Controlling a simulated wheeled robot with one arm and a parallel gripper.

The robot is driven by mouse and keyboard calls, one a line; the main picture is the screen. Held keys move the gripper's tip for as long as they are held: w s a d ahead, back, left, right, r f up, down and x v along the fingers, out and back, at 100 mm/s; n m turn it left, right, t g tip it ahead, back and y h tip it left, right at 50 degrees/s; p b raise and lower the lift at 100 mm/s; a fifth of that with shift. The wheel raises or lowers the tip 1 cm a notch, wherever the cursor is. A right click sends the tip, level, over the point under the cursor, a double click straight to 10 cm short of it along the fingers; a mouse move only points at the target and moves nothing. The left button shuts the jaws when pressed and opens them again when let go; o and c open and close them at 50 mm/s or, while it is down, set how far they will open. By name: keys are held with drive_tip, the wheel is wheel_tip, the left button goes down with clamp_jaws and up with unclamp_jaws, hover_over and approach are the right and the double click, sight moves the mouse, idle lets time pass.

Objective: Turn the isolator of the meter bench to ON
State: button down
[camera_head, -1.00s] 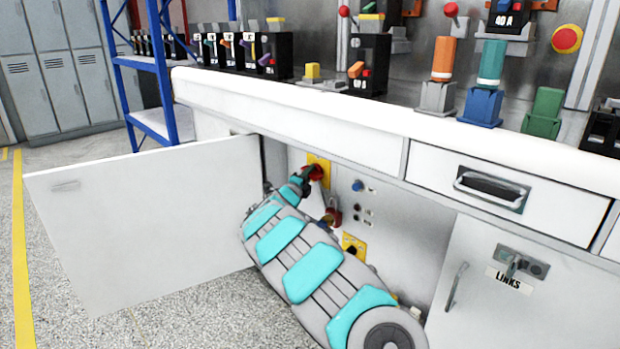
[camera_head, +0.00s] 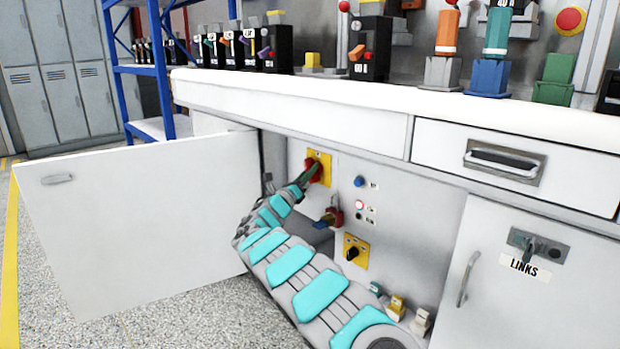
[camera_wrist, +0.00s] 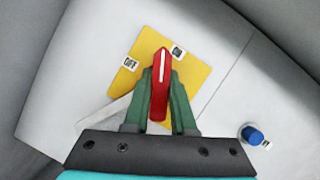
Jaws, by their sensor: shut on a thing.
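The isolator's yellow plate (camera_head: 325,160) is on the grey panel inside the meter bench's open lower bay. Its red handle (camera_head: 313,171) is partly covered by my gripper (camera_head: 303,181) in the head view. In the wrist view, the green fingers of my gripper (camera_wrist: 160,88) are shut on the red handle (camera_wrist: 160,75), one on each side. The handle's white line points between the OFF label (camera_wrist: 130,64) and the ON label (camera_wrist: 178,52) on the yellow plate (camera_wrist: 200,80), closer to ON.
The open white door (camera_head: 130,215) stands left of my arm. A blue button (camera_head: 359,181), a red padlock (camera_head: 333,215) and a second yellow plate with a black knob (camera_head: 353,253) are on the panel nearby. The LINKS door (camera_head: 520,290) is shut at the right.

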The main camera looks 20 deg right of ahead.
drive_tip(key=m+g, duration=0.1)
drive_tip(key=m, duration=0.1)
drive_tip(key=m+g+h, duration=0.1)
drive_tip(key=m, duration=0.1)
drive_tip(key=m+g+h+b, duration=0.1)
drive_tip(key=m, duration=0.1)
drive_tip(key=shift+f, duration=0.25)
drive_tip(key=shift+m, duration=0.7)
drive_tip(key=shift+r+m+g, duration=0.2)
drive_tip(key=shift+m+g, duration=0.1)
drive_tip(key=shift+g, duration=0.1)
drive_tip(key=c, duration=0.7)
unclamp_jaws()
drive_tip(key=shift+c, duration=0.2)
drive_tip(key=v, duration=0.7)
drive_tip(key=shift+a+f, duration=0.25)
drive_tip(key=shift+a, duration=0.05)
